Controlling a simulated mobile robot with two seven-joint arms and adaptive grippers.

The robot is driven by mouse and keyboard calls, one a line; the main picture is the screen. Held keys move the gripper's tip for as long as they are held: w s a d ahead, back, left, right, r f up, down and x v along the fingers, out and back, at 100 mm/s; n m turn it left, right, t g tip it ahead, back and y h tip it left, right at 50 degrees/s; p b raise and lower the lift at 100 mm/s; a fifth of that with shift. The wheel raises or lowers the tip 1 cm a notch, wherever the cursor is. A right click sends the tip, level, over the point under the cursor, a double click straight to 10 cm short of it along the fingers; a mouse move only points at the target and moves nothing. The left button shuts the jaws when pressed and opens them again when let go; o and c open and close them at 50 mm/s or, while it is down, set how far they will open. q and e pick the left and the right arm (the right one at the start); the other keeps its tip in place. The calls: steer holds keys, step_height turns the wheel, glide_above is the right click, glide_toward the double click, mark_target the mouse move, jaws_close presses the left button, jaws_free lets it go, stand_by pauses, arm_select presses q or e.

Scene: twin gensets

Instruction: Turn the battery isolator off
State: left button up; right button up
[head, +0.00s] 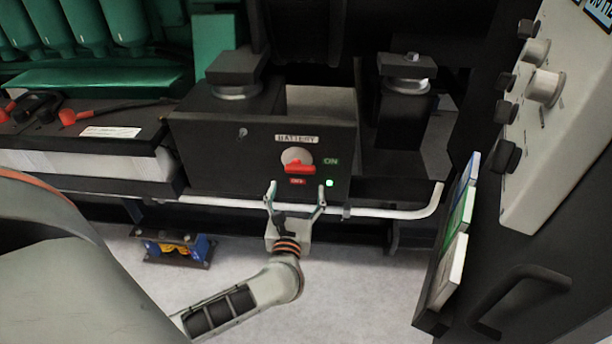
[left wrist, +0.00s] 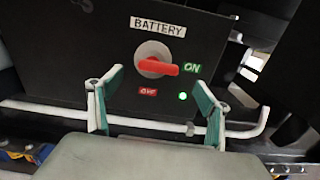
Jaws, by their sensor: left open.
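The battery isolator is a red handle (head: 299,168) on a round grey disc, set in the front of a black box (head: 220,160) under a BATTERY label (head: 297,139). In the left wrist view the red handle (left wrist: 158,67) lies about level and points right, towards the green ON label (left wrist: 192,68). The red OFF label (left wrist: 148,91) is below the disc. A green lamp (head: 329,183) is lit below ON. My left gripper (head: 296,186) is open, just below and in front of the handle, its fingers spread wide to either side. It holds nothing. My right gripper is not in view.
A white pipe (head: 390,212) runs across below the box, behind my left gripper. A battery with red terminal caps (head: 68,117) is at the left. A control panel with knobs (head: 545,88) stands at the right.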

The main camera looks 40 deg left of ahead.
mark_target(300, 171)
arm_select(q)
steer(key=shift+b+x, duration=0.35)
steer(key=shift+x, duration=3.6)
steer(key=shift+s+a, duration=0.1)
steer(key=c, duration=1.1)
